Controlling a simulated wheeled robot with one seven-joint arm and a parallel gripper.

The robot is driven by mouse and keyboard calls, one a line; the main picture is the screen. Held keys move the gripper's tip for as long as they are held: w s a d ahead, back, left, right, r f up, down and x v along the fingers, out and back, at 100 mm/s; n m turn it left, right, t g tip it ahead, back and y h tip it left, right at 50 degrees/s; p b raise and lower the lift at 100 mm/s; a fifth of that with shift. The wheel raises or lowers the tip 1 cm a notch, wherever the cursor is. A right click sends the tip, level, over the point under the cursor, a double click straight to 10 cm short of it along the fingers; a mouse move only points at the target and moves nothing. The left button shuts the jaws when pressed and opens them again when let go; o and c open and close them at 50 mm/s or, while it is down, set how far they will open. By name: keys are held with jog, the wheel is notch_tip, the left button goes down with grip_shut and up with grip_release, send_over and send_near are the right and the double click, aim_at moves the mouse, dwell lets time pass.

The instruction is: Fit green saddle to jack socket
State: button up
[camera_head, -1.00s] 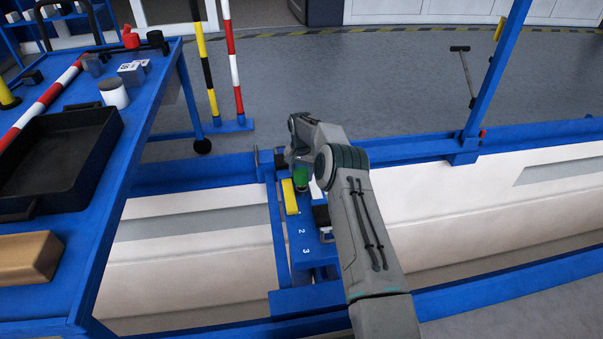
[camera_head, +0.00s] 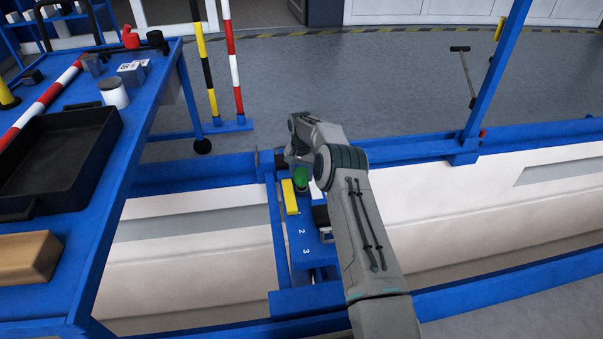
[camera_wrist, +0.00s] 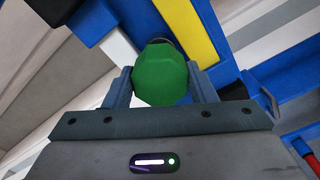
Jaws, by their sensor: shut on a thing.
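The green saddle (camera_wrist: 160,78) is a faceted green piece between the two fingers of my gripper (camera_wrist: 160,85) in the wrist view. The gripper is shut on it. In the head view the green saddle (camera_head: 301,177) shows just left of my forearm, over the blue jack beam (camera_head: 290,236). A dark round part shows just beyond the saddle in the wrist view. I cannot tell whether the saddle touches it or sits in the socket. My arm hides part of the beam and the gripper's fingers in the head view.
A yellow block (camera_head: 290,197) lies on the beam beside the saddle, and it also shows in the wrist view (camera_wrist: 188,32). A black piece (camera_head: 320,215) is nearer, by the numbers. A blue table (camera_head: 105,215) with a black tray (camera_head: 112,120) stands at left.

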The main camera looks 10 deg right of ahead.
aim_at(301, 180)
jog(key=shift+f+b, duration=0.5)
jog(key=shift+f, duration=1.25)
jog(key=o, duration=1.1)
notch_tip(301, 180, up, 14)
jog(key=p, duration=0.5)
jog(key=shift+f+p, duration=0.1)
jog(key=shift+p, duration=0.3)
